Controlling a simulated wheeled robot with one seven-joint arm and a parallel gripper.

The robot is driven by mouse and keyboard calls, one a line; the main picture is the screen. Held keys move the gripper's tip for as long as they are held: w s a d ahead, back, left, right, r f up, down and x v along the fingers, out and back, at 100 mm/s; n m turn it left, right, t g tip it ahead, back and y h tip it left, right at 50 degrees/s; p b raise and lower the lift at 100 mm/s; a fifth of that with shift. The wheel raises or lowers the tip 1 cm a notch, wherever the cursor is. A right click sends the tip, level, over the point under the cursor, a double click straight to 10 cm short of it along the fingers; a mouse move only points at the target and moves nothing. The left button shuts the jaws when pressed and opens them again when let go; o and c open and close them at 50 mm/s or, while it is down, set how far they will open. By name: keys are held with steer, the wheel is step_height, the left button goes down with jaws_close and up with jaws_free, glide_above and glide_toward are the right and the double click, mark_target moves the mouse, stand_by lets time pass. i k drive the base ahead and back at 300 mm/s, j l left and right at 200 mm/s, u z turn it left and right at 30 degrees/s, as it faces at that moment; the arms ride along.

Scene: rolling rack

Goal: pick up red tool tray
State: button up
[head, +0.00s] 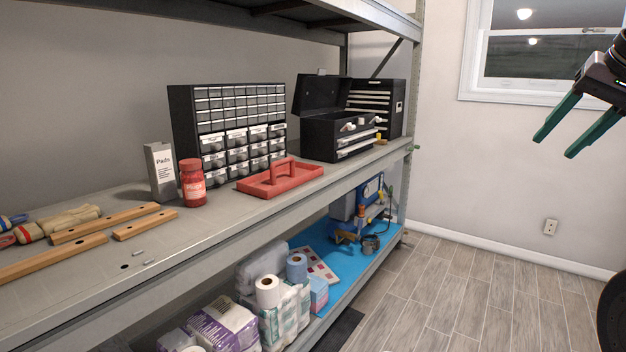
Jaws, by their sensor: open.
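The red tool tray (258,188) lies flat on the middle shelf, near its front edge. It is shallow, with a raised red handle (281,171) across its middle. My gripper (552,145) is at the upper right, in front of the window, well to the right of the tray and apart from it. Its two green fingers are spread open with nothing between them. Part of my arm is cut off by the right picture edge.
Behind the tray stands a black drawer cabinet (232,115). A black open toolbox (327,125) is to its right. A red jar (192,184) and a grey Pads box (159,172) stand left of it. Wooden strips (118,217) lie further left. An upper shelf (290,18) overhangs.

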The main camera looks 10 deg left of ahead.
mark_target(269, 184)
steer(key=i+l+u, duration=0.15)
steer(key=i, duration=0.7)
steer(key=i+u, duration=0.6)
steer(key=u, duration=0.2)
steer(key=i+l+u, duration=0.15)
steer(key=u, duration=0.2)
steer(key=i+l+u, duration=0.25)
steer(key=u, duration=0.15)
steer(key=i+l, duration=0.05)
steer(key=i, duration=0.1)
